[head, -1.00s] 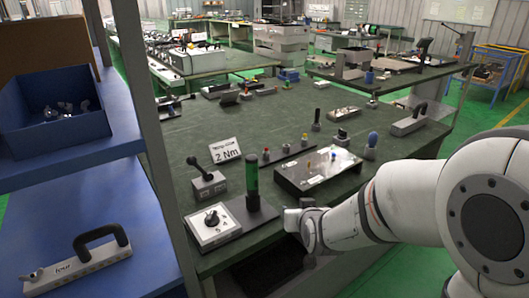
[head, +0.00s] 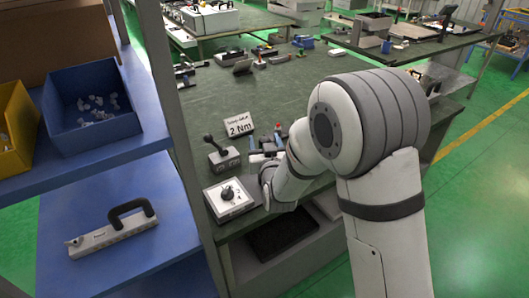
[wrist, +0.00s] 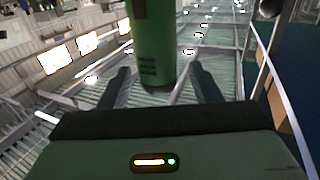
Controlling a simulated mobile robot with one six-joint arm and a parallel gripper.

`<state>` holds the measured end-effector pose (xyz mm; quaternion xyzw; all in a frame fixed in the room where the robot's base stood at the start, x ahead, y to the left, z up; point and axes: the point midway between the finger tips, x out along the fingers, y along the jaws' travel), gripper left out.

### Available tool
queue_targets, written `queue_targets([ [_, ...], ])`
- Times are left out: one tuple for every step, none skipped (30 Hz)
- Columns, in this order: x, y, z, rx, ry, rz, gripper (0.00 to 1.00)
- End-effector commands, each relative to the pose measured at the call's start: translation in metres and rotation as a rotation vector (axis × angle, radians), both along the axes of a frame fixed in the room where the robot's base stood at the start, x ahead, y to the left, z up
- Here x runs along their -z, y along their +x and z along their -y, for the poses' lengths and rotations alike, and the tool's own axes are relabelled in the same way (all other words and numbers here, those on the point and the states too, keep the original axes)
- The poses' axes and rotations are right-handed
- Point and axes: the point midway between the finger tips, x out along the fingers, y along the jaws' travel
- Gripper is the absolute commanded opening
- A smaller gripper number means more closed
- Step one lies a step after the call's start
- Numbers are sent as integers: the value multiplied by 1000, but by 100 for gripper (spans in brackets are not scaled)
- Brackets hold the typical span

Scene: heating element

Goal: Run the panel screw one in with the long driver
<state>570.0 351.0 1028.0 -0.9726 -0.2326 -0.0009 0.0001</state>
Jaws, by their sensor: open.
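A green cylindrical handle (wrist: 152,40), which looks like the long driver's, stands between the fingers of my gripper (wrist: 160,72) in the wrist view. The two dark fingers are open, one on each side, with gaps visible. The handle's upper end is cut off by the picture edge. In the head view my arm covers the handle and most of my gripper, beside the white knob box. The panel and its screws are hidden behind my arm in the head view.
A white box with a black knob (head: 228,194) sits at the bench's near corner. Behind it stand a small lever box (head: 223,158) and a "2 Nm" card (head: 239,124). A blue shelf with a blue bin (head: 98,145) and a yellow bin (head: 15,160) is at left.

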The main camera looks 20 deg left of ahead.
Motion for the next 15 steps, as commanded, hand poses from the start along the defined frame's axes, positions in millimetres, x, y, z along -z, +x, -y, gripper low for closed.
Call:
queue_targets([
  [-3, 8, -3, 1, -1, -2, 57],
  [-2, 11, -5, 1, -1, -2, 57],
  [-2, 15, -7, 1, -1, -2, 57],
  [-2, 17, -8, 1, -1, -2, 57],
  [-1, 19, -9, 1, 0, -1, 57],
  [-1, 20, -10, 1, 0, -1, 57],
  [-1, 21, -10, 1, -1, -2, 57],
  [-1, 21, -10, 0, 0, -1, 57],
  [0, 21, -10, 0, 0, -1, 57],
  [0, 21, -10, 0, 0, -1, 57],
  [0, 21, -10, 0, 0, -1, 57],
  [0, 21, -10, 0, -1, -2, 57],
  [0, 21, -10, 0, -1, -2, 57],
  [0, 21, -10, 0, -1, -2, 54],
  [0, 21, -10, -1, -1, -2, 51],
])
